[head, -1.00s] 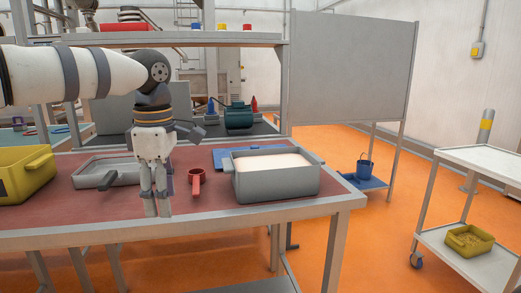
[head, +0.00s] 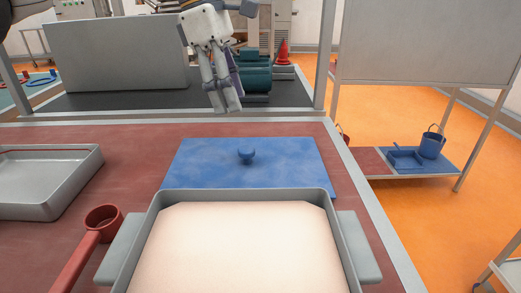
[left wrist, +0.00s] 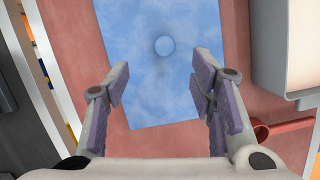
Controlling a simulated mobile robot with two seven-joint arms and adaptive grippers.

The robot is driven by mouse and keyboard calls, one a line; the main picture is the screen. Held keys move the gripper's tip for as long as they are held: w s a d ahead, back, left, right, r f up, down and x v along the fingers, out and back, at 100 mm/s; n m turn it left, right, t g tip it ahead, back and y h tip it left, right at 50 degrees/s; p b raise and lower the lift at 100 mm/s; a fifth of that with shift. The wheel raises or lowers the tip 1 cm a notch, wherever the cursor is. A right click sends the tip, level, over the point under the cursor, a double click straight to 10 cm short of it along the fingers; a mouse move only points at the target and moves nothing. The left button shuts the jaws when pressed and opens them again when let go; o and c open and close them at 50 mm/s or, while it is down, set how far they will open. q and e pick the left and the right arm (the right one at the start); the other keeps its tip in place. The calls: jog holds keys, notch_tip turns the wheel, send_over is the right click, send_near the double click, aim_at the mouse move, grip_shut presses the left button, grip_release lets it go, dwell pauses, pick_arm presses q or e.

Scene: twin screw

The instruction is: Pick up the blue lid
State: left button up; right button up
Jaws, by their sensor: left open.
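The blue lid (head: 205,165) lies flat on the red-brown table top, behind the grey bin. Its round blue knob (head: 246,155) stands up near its middle. In the left wrist view the lid (left wrist: 135,65) lies below and ahead of my fingers, with the knob (left wrist: 164,46) between the lines of the two fingers. My left gripper (head: 227,108) is open and empty, pointing down above the back edge of the table, apart from the lid. It also shows in the left wrist view (left wrist: 160,85), with fingers wide apart. My right gripper is not in view.
The grey bin (head: 342,240) with pale contents stands directly in front of the lid. A red scoop (head: 103,217) and a grey tray (head: 60,205) lie to the left. A shelf with a teal motor (head: 256,80) is behind.

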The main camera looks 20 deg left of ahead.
aim_at(245, 148)
pick_arm(q)
jog(key=x, duration=1)
jog(key=shift+s+a+f, duration=0.15)
jog(key=shift+s+f, duration=0.25)
grip_shut()
